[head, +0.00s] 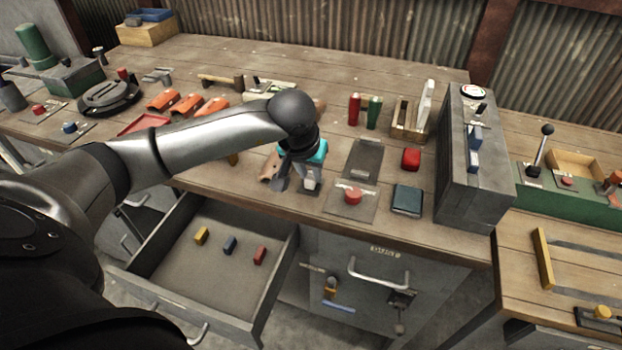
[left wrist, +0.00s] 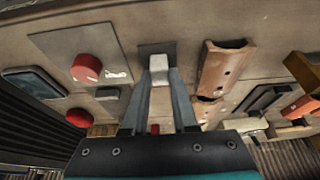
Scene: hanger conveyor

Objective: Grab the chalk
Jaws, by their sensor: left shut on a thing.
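The chalk (left wrist: 158,65) is a small whitish block, seen in the left wrist view between my fingertips. A dark square plate (left wrist: 157,49) lies just behind it on the bench. My left gripper (head: 300,186) points down over the front part of the bench and is shut on the chalk; its fingers converge on the block in the left wrist view (left wrist: 159,82). I cannot tell whether the chalk is clear of the plate. In the head view the fingers partly hide it. My right gripper is not in view.
A red button (head: 352,195) on a grey plate sits right of the gripper, with a teal block (head: 407,199) beyond. An orange-brown curved piece (left wrist: 222,66) lies close by. Below, an open drawer (head: 181,298) holds yellow, blue and red blocks. A grey cabinet (head: 466,185) stands at right.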

